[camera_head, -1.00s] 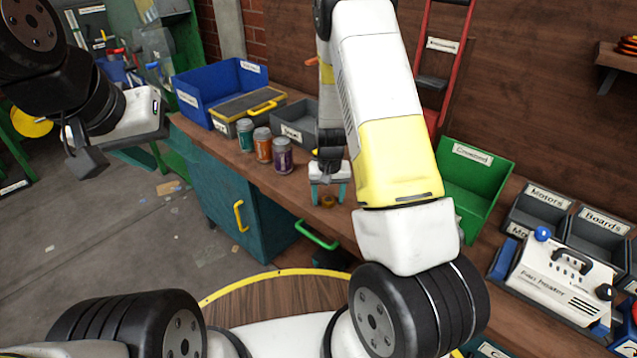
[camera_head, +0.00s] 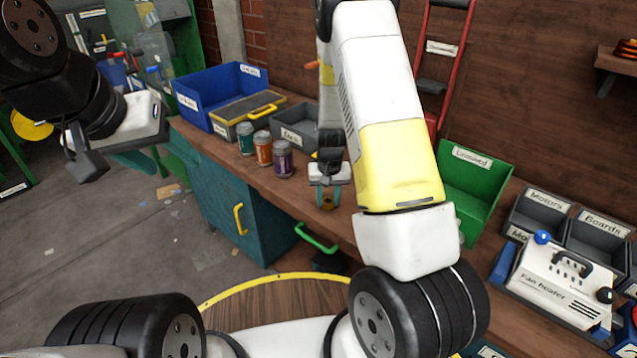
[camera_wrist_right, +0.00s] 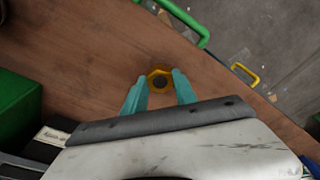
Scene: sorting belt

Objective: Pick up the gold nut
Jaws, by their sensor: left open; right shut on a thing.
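The gold nut (camera_head: 327,202) is at the wooden bench's front part, between the teal fingers of my right gripper (camera_head: 328,198). In the right wrist view the nut (camera_wrist_right: 160,80) shows as a gold ring with a dark hole, at the tips of the right gripper (camera_wrist_right: 160,88), which is shut on it. Whether the nut touches the bench is hard to tell. My left gripper (camera_head: 85,160) is at the far left, over the floor and away from the nut; its fingers are mostly hidden.
Three jars, teal (camera_head: 246,140), orange (camera_head: 263,148) and purple (camera_head: 283,160), stand left of my right gripper. A blue bin (camera_head: 205,98) and a grey bin (camera_head: 292,128) are behind. A green bin (camera_head: 475,185) and a fan heater (camera_head: 555,275) are at right.

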